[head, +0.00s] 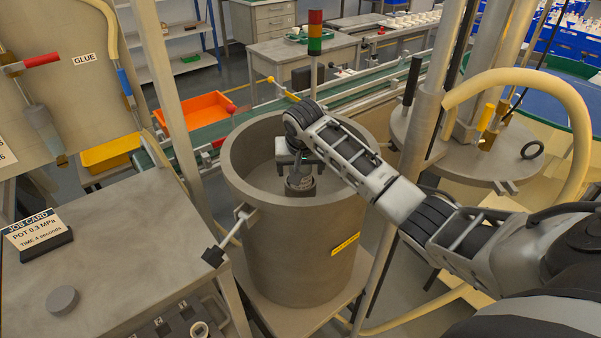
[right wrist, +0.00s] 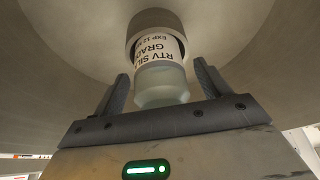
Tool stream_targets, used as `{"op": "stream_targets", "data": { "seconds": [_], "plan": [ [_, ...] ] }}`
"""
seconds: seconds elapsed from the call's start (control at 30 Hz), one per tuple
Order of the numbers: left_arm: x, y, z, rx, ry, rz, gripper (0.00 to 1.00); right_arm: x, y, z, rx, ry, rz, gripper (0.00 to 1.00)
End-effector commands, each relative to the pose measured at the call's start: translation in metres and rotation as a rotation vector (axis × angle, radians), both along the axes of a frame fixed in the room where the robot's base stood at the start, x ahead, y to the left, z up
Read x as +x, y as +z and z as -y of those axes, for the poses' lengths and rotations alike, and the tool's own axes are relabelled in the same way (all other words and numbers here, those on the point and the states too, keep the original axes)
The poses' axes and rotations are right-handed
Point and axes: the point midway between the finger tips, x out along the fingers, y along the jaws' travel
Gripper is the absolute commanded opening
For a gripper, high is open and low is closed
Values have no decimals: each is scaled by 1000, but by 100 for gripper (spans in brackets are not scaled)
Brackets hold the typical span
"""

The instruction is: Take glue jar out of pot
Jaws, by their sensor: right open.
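The grey pot (head: 238,188) stands open in the middle of the head view. The glue jar (head: 300,186) is inside it, below my right gripper (head: 297,165), mostly hidden by the wrist. In the right wrist view the jar (right wrist: 160,52) has a white label reading "RTV SIL" and "GRADE" and a pale, translucent near end. Its far end meets a round grey part. My right gripper (right wrist: 161,72) is open, with one finger on each side of the jar's near end and visible gaps between. My left gripper is not in view.
The pot's lid (head: 440,150) hangs on a column at right, with a beige hose (head: 545,80) beside it. A clamp handle (head: 232,228) projects from the pot's left side. The bench (head: 110,290) at left carries a job card (head: 35,232) and a grey disc (head: 62,300).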

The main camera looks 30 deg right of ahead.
Motion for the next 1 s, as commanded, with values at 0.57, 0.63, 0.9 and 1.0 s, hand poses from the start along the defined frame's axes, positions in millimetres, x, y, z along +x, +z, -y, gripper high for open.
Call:
{"op": "stream_targets", "data": {
  "seconds": [0.57, 0.63, 0.9, 1.0],
  "plan": [
    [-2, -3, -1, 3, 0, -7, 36, 2, -2, 0, 0, 1, 4, 19],
    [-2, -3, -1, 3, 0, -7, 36, 2, -2, 0, 0, 1, 4, 19],
    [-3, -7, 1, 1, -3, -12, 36, 3, 19, 0, 0, 1, 10, 19],
    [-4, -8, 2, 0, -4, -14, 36, 3, 40, 0, 0, 2, 10, 19]
  ]
}}
